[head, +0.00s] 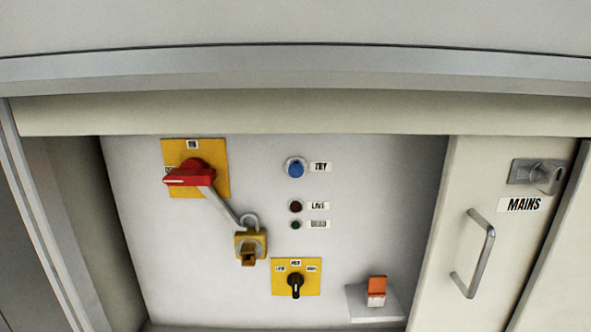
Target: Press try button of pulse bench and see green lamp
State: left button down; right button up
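The blue try button (296,168) sits on the white panel (370,200), with a TRY label (320,167) to its right. Below it is a dark red lamp (296,206) labelled LIVE. Under that is a small dark green lamp (296,225); its label is too small to read surely. Neither lamp looks lit. No gripper shows in the head view, and nothing touches the button.
A red rotary handle (188,175) on a yellow plate has a brass padlock (250,243) hanging by it. A black selector knob (295,284) and an orange-white switch (376,291) are lower. A MAINS door with handle (474,254) stands right.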

jog(key=shift+a, duration=0.1)
grip_shut()
dwell(1.2)
